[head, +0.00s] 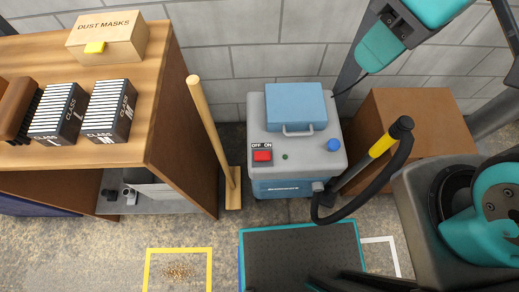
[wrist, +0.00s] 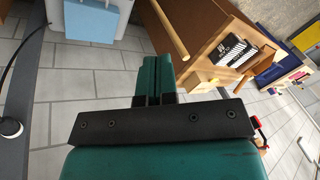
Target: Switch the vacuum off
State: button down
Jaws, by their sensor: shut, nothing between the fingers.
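The vacuum (head: 330,125) is a grey and blue box on the floor by the wall, with a blue top case (head: 296,105).
A wooden broom-like pole (head: 208,125) stands left of the vacuum, beside the workbench (head: 150,140) with a dust mask box (head: 108,38). A black hose (head: 375,190) with a yellow-banded handle and a brown box (head: 425,115) are at right. A dark mat (head: 300,255) lies in front.

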jog(key=n+g+h+b, duration=0.3)
jog(key=n+h+b, duration=0.1)
jog(key=n+b, duration=2.3)
send_over(266, 155)
jog(key=w+p, duration=0.1)
jog(key=w, duration=0.2)
notch_tip(266, 155, down, 36)
jog(key=r+n, duration=0.1)
jog(key=shift+w+d+f+n, duration=0.1)
jog(key=shift+w+f+n, duration=0.2)
jog(key=shift+f, duration=0.1)
jog(key=b+x, duration=0.4)
jog(key=x, duration=0.8)
jog(key=shift+w+d+f, duration=0.1)
jog(key=shift+f, duration=0.9)
